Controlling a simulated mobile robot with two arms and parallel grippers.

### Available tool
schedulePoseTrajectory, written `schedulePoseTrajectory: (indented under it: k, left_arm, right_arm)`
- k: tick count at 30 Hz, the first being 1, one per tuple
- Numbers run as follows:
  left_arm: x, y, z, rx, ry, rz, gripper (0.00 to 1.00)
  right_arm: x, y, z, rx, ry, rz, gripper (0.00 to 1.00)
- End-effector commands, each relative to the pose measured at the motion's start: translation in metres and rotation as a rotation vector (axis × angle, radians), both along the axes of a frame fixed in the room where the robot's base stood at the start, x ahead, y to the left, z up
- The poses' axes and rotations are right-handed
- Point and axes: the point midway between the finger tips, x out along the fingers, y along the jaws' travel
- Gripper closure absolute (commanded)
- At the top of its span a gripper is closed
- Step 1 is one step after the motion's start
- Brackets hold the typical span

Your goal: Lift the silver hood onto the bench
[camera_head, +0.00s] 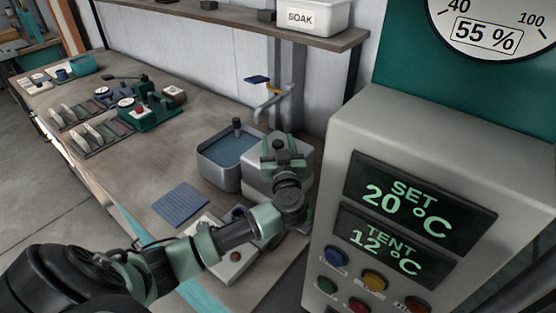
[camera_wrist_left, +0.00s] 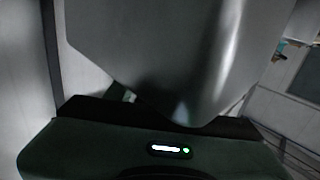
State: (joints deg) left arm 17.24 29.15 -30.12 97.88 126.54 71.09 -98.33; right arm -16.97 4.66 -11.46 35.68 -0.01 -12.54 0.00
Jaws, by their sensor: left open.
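The silver hood (camera_head: 258,179) is a grey metal box beside the water basin, at the right end of the bench (camera_head: 160,170). My left gripper (camera_head: 283,150) is open and over the hood, hiding part of it. In the left wrist view the hood's smooth grey wall (camera_wrist_left: 185,60) fills the space just in front of the gripper (camera_wrist_left: 165,125). Whether the fingers touch it cannot be told. The hood's underside is hidden. My right gripper is not in view.
A basin of blue water (camera_head: 222,172) stands directly left of the hood. A ribbed blue mat (camera_head: 181,204) lies in front. A tap (camera_head: 268,103) is behind. The control panel (camera_head: 440,150) stands close on the right. A clear bench patch lies left of the basin.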

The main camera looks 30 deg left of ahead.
Motion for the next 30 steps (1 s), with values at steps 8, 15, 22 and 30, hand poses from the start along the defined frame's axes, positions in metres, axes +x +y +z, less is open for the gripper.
schedulePoseTrajectory:
  k: [8, 15, 22, 30]
  left_arm:
    - [-0.0002, -0.0003, 0.0, 0.0, 0.0, 0.0, 1.0]
    - [-0.0003, -0.0005, -0.0002, -0.001, 0.001, 0.0, 1.0]
    - [-0.0003, -0.0005, -0.0004, -0.001, 0.001, 0.0, 1.0]
    - [-0.0004, -0.0006, -0.0006, -0.001, 0.001, 0.0, 1.0]
  right_arm:
    - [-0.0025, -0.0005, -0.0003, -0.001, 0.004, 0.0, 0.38]
    - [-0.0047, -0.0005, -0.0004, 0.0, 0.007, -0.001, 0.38]
    - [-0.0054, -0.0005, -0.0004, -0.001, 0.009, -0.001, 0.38]
    - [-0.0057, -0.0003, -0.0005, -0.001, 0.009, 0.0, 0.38]
